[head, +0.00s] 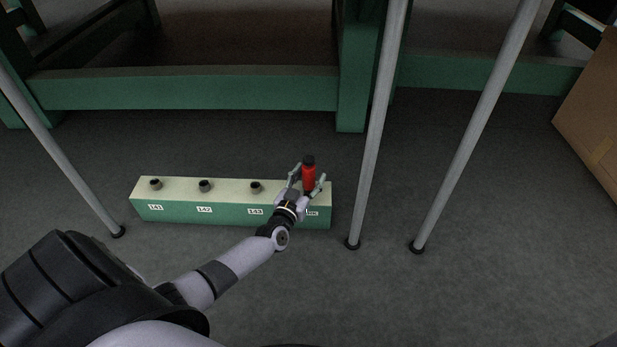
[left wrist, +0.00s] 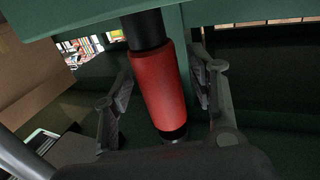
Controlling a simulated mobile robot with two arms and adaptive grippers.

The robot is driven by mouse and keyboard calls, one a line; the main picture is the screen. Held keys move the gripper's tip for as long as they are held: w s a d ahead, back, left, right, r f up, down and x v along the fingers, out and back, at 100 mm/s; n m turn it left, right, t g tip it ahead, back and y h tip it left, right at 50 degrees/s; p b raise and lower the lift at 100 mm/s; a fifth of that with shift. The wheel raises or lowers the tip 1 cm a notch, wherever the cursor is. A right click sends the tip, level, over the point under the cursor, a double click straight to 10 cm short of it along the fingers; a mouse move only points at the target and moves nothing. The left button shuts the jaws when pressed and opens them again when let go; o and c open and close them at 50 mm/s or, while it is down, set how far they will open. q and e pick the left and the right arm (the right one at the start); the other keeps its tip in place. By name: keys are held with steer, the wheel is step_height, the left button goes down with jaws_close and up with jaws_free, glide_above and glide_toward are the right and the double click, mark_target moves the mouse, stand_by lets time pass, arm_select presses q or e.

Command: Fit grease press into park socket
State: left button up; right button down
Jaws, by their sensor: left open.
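The grease press (head: 309,176) is a red cylinder with black ends. It stands upright at the right end of a long green block with a pale top (head: 230,190), at the place whose label is partly hidden by my gripper. My left gripper (head: 308,185) is open, with a finger on each side of the press. In the left wrist view the press (left wrist: 158,90) lies between the two spread fingers, with a visible gap on the left side. The socket under the press is hidden. My right gripper is not in view.
The block has several dark sockets (head: 205,186), labelled 141, 142 and 143 from the left. Thin grey poles (head: 375,130) stand on the floor close to the right of the block. Green frames (head: 190,90) stand behind, and a cardboard box (head: 590,120) at the right.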

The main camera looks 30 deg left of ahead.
arm_select(q)
steer(key=shift+s+f, duration=0.1)
steer(key=shift+s, duration=0.05)
steer(key=shift+s+d, duration=0.1)
steer(key=shift+s, duration=0.25)
steer(key=s+d, duration=0.1)
steer(key=s, duration=1)
steer(key=shift+d, duration=0.4)
steer(key=shift+w, duration=0.1)
